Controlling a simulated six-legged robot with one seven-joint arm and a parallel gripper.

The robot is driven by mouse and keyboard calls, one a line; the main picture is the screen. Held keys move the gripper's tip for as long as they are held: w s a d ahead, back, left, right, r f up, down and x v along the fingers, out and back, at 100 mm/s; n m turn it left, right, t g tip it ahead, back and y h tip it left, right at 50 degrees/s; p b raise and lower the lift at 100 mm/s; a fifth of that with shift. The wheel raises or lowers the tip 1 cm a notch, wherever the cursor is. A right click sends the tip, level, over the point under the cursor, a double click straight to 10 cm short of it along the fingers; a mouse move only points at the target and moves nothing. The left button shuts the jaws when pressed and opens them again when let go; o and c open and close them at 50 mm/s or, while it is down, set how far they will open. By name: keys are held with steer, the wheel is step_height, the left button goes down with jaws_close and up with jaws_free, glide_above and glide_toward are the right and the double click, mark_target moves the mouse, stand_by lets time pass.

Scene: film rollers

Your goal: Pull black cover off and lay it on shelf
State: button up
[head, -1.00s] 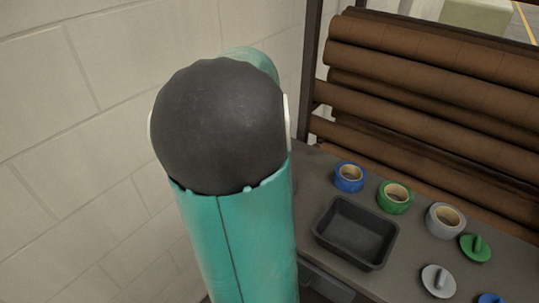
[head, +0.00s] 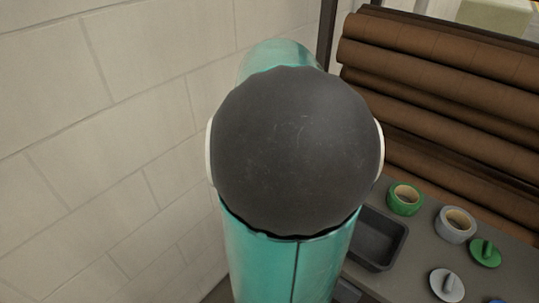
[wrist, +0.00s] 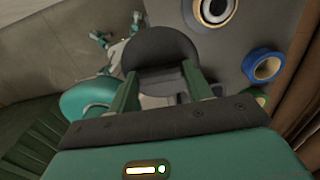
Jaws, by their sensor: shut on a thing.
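My gripper (wrist: 165,92) shows in the wrist view, its two green fingers closed on a dark, rounded piece that looks like the black cover (wrist: 160,48). The cover's wide face extends beyond the fingertips. The part between the fingers is only partly visible. In the head view my own arm hides the gripper and cover. The grey shelf (head: 418,252) shows at the lower right of the head view. I cannot tell how far the cover is from the shelf.
A dark tray (head: 386,238), partly hidden, sits on the shelf beside green tape (head: 405,199), grey tape (head: 455,224), a green knobbed disc (head: 485,252) and a grey one (head: 447,284). Blue tape (wrist: 263,65) shows in the wrist view.

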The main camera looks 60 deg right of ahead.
steer(key=shift+r, duration=1.4)
